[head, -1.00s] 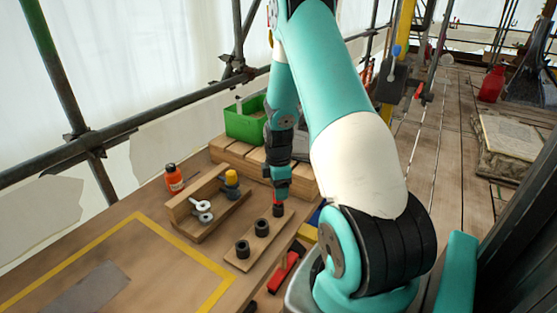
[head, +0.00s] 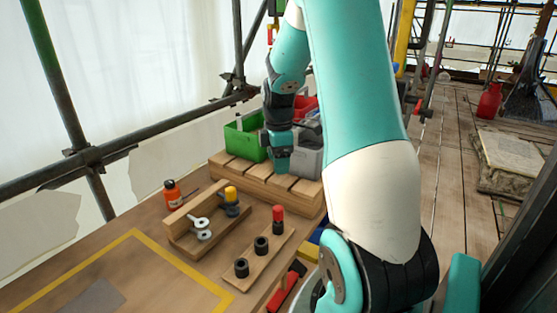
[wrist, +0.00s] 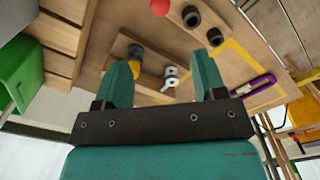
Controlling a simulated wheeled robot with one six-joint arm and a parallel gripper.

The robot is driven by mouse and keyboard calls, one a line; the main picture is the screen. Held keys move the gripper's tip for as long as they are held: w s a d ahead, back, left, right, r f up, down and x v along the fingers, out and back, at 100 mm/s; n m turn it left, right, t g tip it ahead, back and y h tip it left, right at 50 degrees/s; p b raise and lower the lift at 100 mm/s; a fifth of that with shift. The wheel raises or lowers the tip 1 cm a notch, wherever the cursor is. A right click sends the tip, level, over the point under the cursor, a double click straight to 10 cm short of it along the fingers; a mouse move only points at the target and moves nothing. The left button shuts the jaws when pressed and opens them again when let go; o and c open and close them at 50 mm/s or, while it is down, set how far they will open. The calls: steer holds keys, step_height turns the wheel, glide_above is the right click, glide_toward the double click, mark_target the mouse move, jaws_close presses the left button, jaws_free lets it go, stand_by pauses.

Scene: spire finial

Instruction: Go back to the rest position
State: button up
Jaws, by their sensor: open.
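My gripper (head: 281,160) is raised above the bench, in front of the bins on the wooden riser. In the wrist view its two teal fingers (wrist: 162,85) are spread apart with nothing held between them. Below and nearer the camera in the head view, a wooden strip (head: 254,262) carries two black rings (head: 261,245) and a red-topped black piece (head: 278,217) standing upright at its far end. My gripper is clear of that piece. In the wrist view the red top (wrist: 160,7) shows at the upper edge.
A green bin (head: 243,140) and a grey bin (head: 307,160) stand on the slatted riser (head: 238,170). A wooden holder (head: 195,214) has a yellow-topped item (head: 231,195) and metal eye pieces (head: 201,227). An orange bottle (head: 172,193) stands left. The yellow-outlined bench area is mostly clear.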

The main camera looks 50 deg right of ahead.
stand_by(0.3)
steer(key=a+r+m+t+y, duration=0.1)
steer(key=a+r, duration=0.3)
steer(key=a, duration=0.8)
steer(key=a+r+y, duration=0.1)
steer(key=a+r, duration=0.2)
steer(key=a, duration=0.9)
steer(key=s+a+r+m+g+y, duration=0.1)
steer(key=s+a+r+y, duration=0.1)
steer(key=s+a, duration=1.3)
steer(key=shift+a+r+m, duration=0.15)
steer(key=shift+r+m, duration=0.25)
steer(key=shift+r, duration=0.1)
